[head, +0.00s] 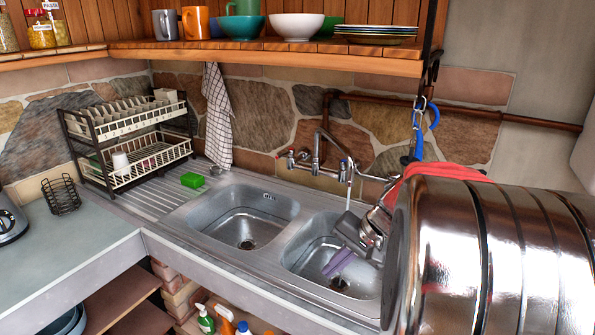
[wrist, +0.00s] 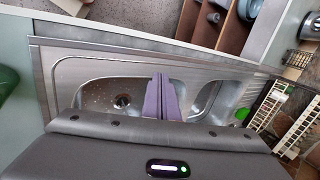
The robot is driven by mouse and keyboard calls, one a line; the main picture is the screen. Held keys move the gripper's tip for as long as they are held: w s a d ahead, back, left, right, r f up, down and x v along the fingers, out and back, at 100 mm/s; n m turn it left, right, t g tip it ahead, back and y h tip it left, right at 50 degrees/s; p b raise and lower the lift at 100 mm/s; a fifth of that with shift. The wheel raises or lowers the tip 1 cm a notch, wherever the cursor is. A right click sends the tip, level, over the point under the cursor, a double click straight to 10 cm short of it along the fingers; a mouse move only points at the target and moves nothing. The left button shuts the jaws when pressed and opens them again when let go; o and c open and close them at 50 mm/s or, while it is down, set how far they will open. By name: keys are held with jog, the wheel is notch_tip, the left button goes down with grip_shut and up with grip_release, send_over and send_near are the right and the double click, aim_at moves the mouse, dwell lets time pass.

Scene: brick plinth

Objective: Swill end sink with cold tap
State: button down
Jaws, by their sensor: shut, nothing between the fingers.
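The double steel sink has a left basin (head: 240,208) and an end basin (head: 308,262) on the right, each with a drain. The end basin also shows in the wrist view (wrist: 95,97), with specks like droplets on its floor. The wall tap (head: 317,150) has a red-marked handle (head: 291,160) and a blue-marked handle (head: 343,171). A thin pale streak below its spout looks like water, but I cannot be sure. My gripper (head: 330,272) has purple fingers, shut and empty, over the end basin. The fingers also show in the wrist view (wrist: 160,78). My arm hides the basin's right side.
A green sponge (head: 192,180) lies on the drainboard (head: 160,190) left of the sink. A dish rack (head: 130,145) stands farther left, beside a wire basket (head: 61,195). A checked towel (head: 217,115) hangs behind. A wooden shelf (head: 270,58) with crockery overhangs the sink.

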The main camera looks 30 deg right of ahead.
jog(key=w+d+r+m+t, duration=0.1)
jog(key=w+d+m+t, duration=0.15)
jog(key=d, duration=0.55)
jog(key=w+d+r+m+t, duration=0.1)
jog(key=w+d+t, duration=0.15)
jog(key=d, duration=0.65)
jog(key=w+d+r+t+h, duration=0.1)
jog(key=w+d+r+t, duration=0.1)
jog(key=d+r+t, duration=0.4)
jog(key=d+r, duration=0.3)
jog(key=d, duration=0.1)
jog(key=shift+r, duration=0.2)
jog(key=shift+w, duration=0.1)
jog(key=x, duration=1)
